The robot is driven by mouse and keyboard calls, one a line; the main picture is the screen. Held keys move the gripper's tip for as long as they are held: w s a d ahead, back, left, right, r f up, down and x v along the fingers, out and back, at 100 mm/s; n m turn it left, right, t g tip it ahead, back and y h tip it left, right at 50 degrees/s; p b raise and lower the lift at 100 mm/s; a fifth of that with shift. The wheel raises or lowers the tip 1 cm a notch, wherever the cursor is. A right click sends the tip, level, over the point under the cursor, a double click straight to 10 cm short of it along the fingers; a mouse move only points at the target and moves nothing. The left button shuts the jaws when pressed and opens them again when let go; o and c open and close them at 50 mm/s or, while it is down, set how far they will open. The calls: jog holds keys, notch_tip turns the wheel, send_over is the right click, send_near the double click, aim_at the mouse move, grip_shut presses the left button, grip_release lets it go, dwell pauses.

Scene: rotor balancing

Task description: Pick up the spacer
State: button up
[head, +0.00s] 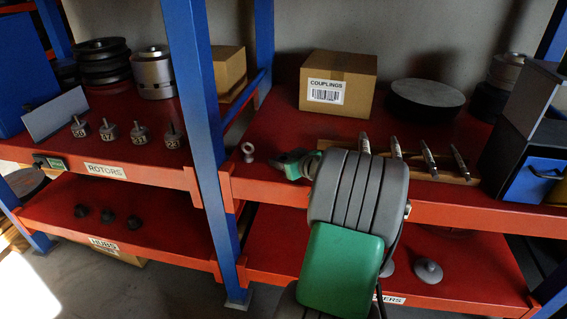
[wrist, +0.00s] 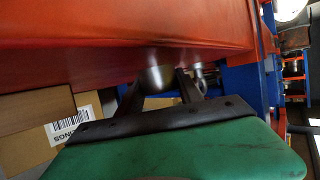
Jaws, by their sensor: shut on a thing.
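My gripper (wrist: 160,88) reaches in low over the upper red shelf, its dark fingers around a rounded, dull metal piece, the spacer (wrist: 158,78). The fingers are shut on it. Only part of the spacer shows between them, and whether it touches the shelf is unclear. In the head view my gripper (head: 282,160) points left, mostly hidden behind my grey and green arm, and I cannot make out the spacer there.
A small ring-shaped metal part (head: 247,150) lies just left of my gripper, near the blue post (head: 211,130). A couplings box (head: 338,84) stands behind. A wooden rack (head: 455,174) of several upright pins is to the right. The lower shelf (head: 150,225) holds dark hubs.

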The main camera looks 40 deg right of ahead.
grip_shut()
jog(key=shift+r, duration=0.1)
